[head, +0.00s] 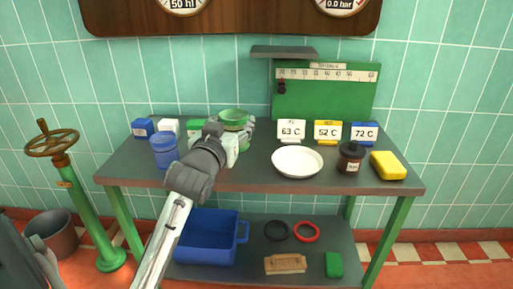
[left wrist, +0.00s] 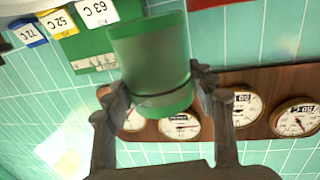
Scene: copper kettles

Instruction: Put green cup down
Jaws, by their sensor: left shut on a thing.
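The green cup (head: 233,115) is at the back middle of the grey table, left of the 63 C card. My left gripper (head: 236,132) is around it, with the arm coming up from below and hiding part of the cup's lower side. In the left wrist view the green cup (left wrist: 150,50) is see-through with a dark band, and the left gripper's fingers (left wrist: 160,88) are shut on its two sides. The cup looks upright in the head view. I cannot tell whether its base touches the tabletop (head: 258,178).
Blue, white and green blocks (head: 143,128) and a blue jar (head: 164,151) stand left of the cup. Cards (head: 291,130), a white plate (head: 297,161), a dark jar (head: 350,157) and a yellow block (head: 388,165) stand to the right. A blue crate (head: 208,238) is on the lower shelf.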

